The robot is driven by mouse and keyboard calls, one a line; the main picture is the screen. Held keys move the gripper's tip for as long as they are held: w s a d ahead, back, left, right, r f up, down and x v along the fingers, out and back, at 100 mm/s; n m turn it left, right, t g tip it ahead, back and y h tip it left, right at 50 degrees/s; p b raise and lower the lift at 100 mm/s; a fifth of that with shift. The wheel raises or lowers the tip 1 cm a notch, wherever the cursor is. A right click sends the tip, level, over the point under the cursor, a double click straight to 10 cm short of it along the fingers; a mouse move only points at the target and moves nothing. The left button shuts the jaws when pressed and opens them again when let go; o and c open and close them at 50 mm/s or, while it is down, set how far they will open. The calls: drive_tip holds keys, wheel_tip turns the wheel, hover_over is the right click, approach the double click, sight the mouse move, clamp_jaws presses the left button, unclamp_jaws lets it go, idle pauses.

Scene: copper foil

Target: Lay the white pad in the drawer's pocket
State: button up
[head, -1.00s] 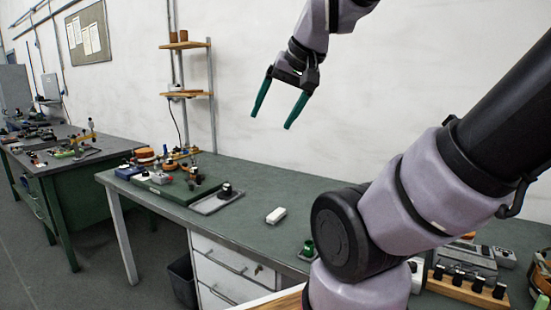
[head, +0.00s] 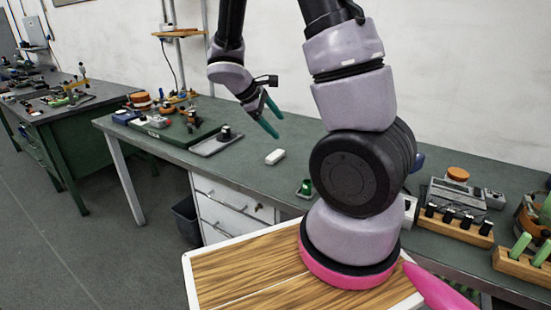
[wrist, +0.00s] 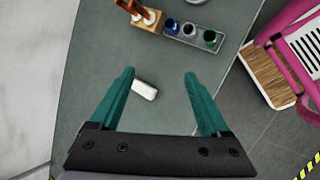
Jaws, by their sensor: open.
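The white pad (head: 275,157) is a small rounded block lying on the green bench top. In the wrist view the pad (wrist: 145,91) lies between the two fingers, nearer the left one. My gripper (head: 270,117) has teal fingers and hangs above the bench, over the pad but clear of it. In the wrist view the gripper (wrist: 159,74) is open and empty. The white drawer unit (head: 232,206) stands under the bench's front edge. Its drawer fronts with handles look shut, and no pocket can be seen.
A grey tray (head: 216,140) with a black knob lies left of the pad. A small green item (head: 305,188) is to its right. A wooden block with black pegs (head: 455,224) stands farther right. A dark bin (head: 188,219) is on the floor. Bench around the pad is clear.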

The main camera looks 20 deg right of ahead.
drive_tip(key=w+f+n+t+h, duration=0.25)
drive_tip(key=w+f+n, duration=0.25)
drive_tip(key=f+n, duration=0.25)
drive_tip(key=n+t+h, duration=0.1)
drive_tip(key=n+t, duration=0.3)
drive_tip(key=n, duration=0.3)
approach(271, 157)
drive_tip(key=shift+s, duration=0.4)
drive_tip(key=shift+w+f+n, duration=0.15)
drive_tip(key=shift+f+n, duration=0.1)
drive_tip(key=shift+n, duration=0.1)
drive_tip(key=x, duration=0.4)
drive_tip(key=shift+w+d+f, duration=0.1)
drive_tip(key=shift+w+d, duration=0.05)
drive_tip(key=shift+d, duration=0.15)
drive_tip(key=shift+x, duration=2.9)
drive_tip(key=shift+w, duration=0.15)
clamp_jaws()
